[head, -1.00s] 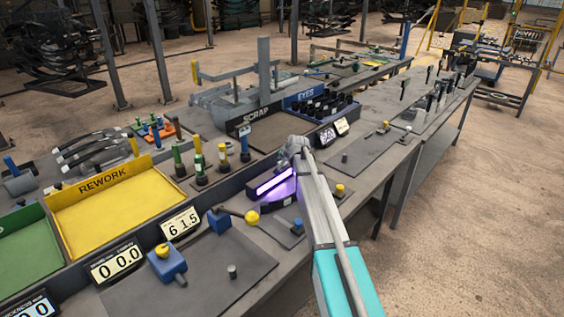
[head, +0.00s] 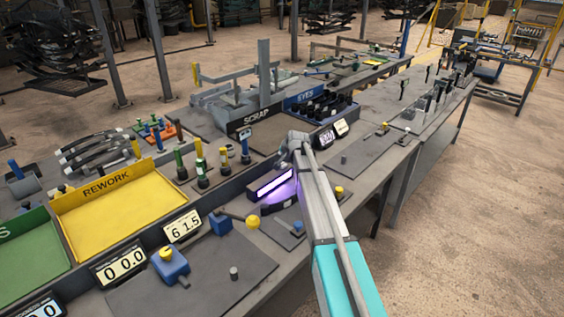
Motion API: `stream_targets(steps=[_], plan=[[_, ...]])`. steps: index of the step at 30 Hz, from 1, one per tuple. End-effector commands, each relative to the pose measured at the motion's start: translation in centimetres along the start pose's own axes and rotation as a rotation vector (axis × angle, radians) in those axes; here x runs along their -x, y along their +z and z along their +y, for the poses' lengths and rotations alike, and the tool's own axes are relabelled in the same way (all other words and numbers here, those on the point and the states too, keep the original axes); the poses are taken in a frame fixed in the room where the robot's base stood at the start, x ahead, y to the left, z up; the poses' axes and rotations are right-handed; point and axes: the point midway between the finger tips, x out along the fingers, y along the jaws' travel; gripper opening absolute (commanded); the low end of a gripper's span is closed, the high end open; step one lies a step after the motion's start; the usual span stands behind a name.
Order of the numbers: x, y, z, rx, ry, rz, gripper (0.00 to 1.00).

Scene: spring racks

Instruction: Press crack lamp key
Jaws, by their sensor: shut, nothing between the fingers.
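The crack lamp (head: 271,184) is a dark bar unit on the bench with a lit violet strip, and it casts a violet glow on the surface below. A small blue key (head: 298,227) sits on a grey plate in front of it, and a yellow-topped knob (head: 339,191) stands to the right of my arm. I cannot tell which is the lamp key. My gripper (head: 285,161) is at the far end of my arm, just above and behind the lamp's right end. It is small here and looks shut and empty. My arm hides part of the bench beside the lamp.
A yellow REWORK tray (head: 64,238) and a green tray (head: 30,262) stand at left. Several upright coloured gauges, a SCRAP bin (head: 257,118) and an EYES bin (head: 303,96) line the back. Number displays (head: 183,227) and a yellow-topped blue box (head: 170,266) are at front left.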

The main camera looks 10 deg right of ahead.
Motion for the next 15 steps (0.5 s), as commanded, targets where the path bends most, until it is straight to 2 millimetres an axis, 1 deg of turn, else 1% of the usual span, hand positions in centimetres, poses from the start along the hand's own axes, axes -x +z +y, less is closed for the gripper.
stream_targets(steps=[1, 9, 15], plan=[[0.5, -0.4, -0.4, 0.0, 0.0, 0.0, 0.0], [1.7, -1.3, -1.3, 0.0, 0.0, 0.0, 0.0], [1.9, -1.4, -1.4, 0.0, 0.0, 0.0, 0.0]])
